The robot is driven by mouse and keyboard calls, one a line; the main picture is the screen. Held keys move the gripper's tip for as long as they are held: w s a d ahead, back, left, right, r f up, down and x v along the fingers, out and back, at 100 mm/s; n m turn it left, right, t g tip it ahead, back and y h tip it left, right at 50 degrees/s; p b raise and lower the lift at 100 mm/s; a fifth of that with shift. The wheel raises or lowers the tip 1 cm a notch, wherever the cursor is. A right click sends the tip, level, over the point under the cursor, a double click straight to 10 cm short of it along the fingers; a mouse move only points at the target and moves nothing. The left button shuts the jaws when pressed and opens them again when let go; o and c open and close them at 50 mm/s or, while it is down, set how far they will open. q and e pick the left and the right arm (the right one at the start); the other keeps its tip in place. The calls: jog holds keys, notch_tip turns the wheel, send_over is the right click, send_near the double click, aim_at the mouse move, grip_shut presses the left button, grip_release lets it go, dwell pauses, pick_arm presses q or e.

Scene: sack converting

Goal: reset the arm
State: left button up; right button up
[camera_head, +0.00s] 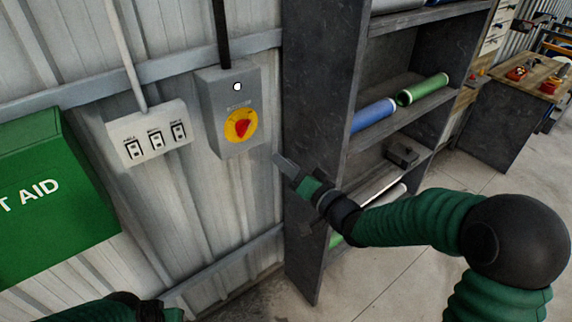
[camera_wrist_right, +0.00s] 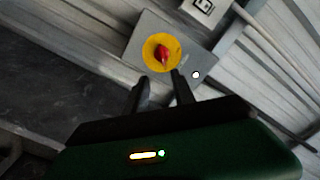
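A grey switch box (camera_head: 212,92) with a red knob on a yellow disc (camera_head: 240,125) is fixed to the corrugated wall. My right gripper (camera_head: 279,162) is to the right of and below the knob, apart from it. In the right wrist view, the knob (camera_wrist_right: 163,54) and box (camera_wrist_right: 196,42) lie beyond the fingertips. The two fingers (camera_wrist_right: 161,82) are spread with an empty gap. My left arm shows at the bottom left edge; its gripper body (camera_head: 172,314) is barely in view and its fingers are hidden.
A triple-switch panel (camera_head: 150,133) and a green first aid box (camera_head: 50,195) are on the wall to the left. A dark shelf (camera_head: 315,130) with blue (camera_head: 373,115) and green (camera_head: 423,89) rolls stands right of the switch box. A workbench (camera_head: 530,80) stands farther back.

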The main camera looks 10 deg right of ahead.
jog(key=s+d+f+n+g+h, duration=0.1)
jog(key=s+d+f+g+h, duration=0.3)
jog(key=s+f, duration=0.35)
jog(key=s+d+f+n+g+h, duration=0.25)
jog(key=s+f+g, duration=0.25)
jog(key=s+f, duration=0.3)
jog(key=s+d+f+g+h, duration=0.1)
jog(key=s+f+g, duration=0.3)
jog(key=s, duration=0.7)
jog(key=shift+s+g, duration=0.15)
jog(key=shift+g, duration=0.15)
jog(key=shift+d+n, duration=0.1)
jog(key=shift+n, duration=0.15)
